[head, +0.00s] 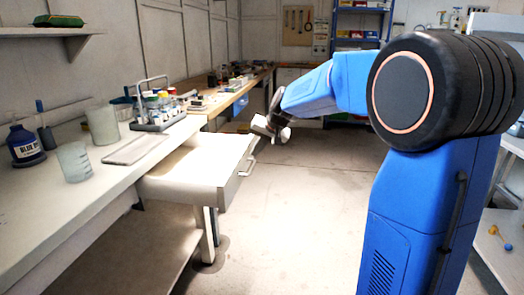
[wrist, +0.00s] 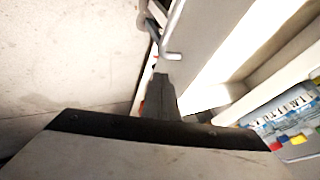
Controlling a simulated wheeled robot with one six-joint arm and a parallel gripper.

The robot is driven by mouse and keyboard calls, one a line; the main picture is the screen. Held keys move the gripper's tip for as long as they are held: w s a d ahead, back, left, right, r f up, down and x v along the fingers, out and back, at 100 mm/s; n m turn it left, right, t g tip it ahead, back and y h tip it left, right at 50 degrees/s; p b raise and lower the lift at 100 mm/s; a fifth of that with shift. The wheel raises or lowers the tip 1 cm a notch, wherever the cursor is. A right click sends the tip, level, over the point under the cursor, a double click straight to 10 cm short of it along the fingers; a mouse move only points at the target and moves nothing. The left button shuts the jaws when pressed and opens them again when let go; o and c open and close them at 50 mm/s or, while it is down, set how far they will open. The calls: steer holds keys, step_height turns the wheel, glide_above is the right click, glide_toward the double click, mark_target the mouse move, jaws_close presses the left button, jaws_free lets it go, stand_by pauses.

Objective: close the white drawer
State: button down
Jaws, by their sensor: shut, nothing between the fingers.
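The white drawer (head: 236,180) stands pulled out from under the left bench in the head view, and its inside looks empty. Its grey bar handle (head: 249,166) is on the front panel. My gripper (head: 262,126) is just beyond the far end of the drawer front, slightly above it. In the wrist view my gripper (wrist: 161,88) is shut and empty, with its tips close to the drawer front (wrist: 207,38) and the handle (wrist: 174,54). I cannot tell whether the tips touch the drawer.
The bench (head: 60,208) holds a blue bottle (head: 25,147), beakers, a flat tray (head: 133,149) and a bottle rack (head: 157,118). A wooden-topped bench (head: 228,90) continues behind. Shelves (head: 357,22) stand at the back. The floor (head: 295,200) right of the drawer is clear.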

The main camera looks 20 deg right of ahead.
steer(key=shift+w+a, duration=0.1)
steer(key=shift+a, duration=0.05)
glide_above(201, 157)
steer(key=shift+s, duration=0.2)
stand_by(0.4)
stand_by(0.4)
